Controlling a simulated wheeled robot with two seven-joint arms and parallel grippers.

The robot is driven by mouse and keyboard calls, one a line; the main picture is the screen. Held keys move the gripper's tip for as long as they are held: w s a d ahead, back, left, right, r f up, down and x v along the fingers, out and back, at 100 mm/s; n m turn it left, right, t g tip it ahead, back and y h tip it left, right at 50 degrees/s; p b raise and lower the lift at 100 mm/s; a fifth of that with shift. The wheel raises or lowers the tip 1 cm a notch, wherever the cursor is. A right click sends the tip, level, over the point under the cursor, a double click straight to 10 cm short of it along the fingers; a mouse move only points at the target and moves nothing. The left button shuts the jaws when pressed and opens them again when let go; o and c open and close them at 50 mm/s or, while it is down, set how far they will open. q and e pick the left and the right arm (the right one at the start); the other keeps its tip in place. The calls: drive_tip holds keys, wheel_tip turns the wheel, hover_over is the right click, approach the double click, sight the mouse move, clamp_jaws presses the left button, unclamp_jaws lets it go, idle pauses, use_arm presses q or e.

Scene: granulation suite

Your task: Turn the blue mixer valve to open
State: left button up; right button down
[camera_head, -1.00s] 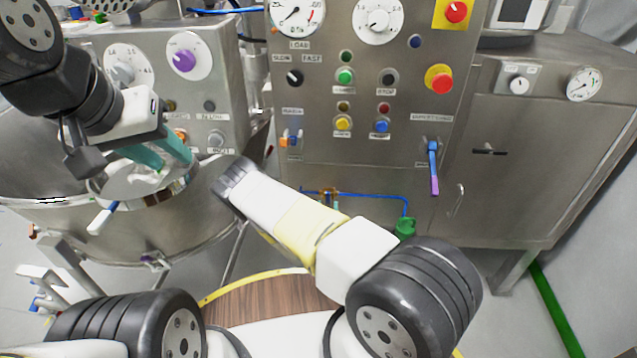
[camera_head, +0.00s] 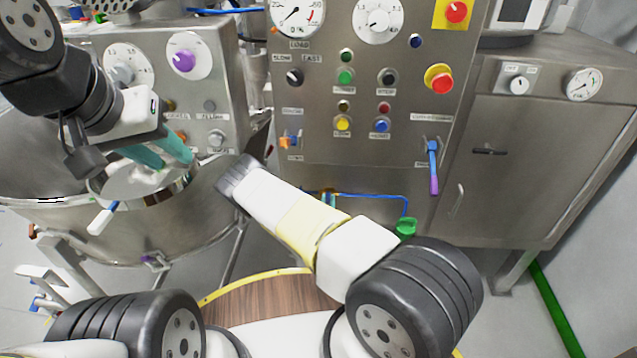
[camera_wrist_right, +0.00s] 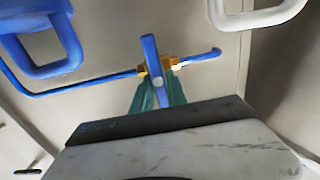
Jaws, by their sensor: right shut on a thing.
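The blue mixer valve is a flat blue lever (camera_wrist_right: 150,55) on a brass body (camera_wrist_right: 170,64) in a thin blue pipe (camera_wrist_right: 90,84), seen in the right wrist view. The lever stands crosswise to the pipe, slightly tilted. The teal fingers of my right gripper (camera_wrist_right: 158,92) are shut on the lever. In the head view the brass valve (camera_head: 326,194) shows low under the panel, with a bit of teal fingers by it; my arm hides most of that gripper. My left gripper (camera_head: 165,155) is open, with its teal fingers apart above the steel mixer bowl.
The control panel (camera_head: 360,170) with dials and buttons stands behind the pipe. A blue lever with a purple tip (camera_head: 433,168) hangs at its right. A green fitting (camera_head: 405,229) is at the pipe's right end. The steel bowl (camera_head: 120,240) is at left; a cabinet (camera_head: 540,150) at right.

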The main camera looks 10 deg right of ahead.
drive_tip(key=n, duration=0.4)
drive_tip(key=shift+a+n, duration=0.25)
drive_tip(key=shift+n, duration=0.05)
drive_tip(key=shift+w+a+f+n, duration=0.1)
drive_tip(key=shift+f+n, duration=0.1)
drive_tip(key=shift+n, duration=2.05)
drive_tip(key=shift+s+a+f+n, duration=0.1)
drive_tip(key=shift+f+n, duration=0.1)
drive_tip(key=shift+n, duration=2)
drive_tip(key=shift+w+a+f+n, duration=0.1)
drive_tip(key=shift+f+n, duration=0.1)
drive_tip(key=shift+n, duration=2.05)
drive_tip(key=c, duration=1.3)
unclamp_jaws()
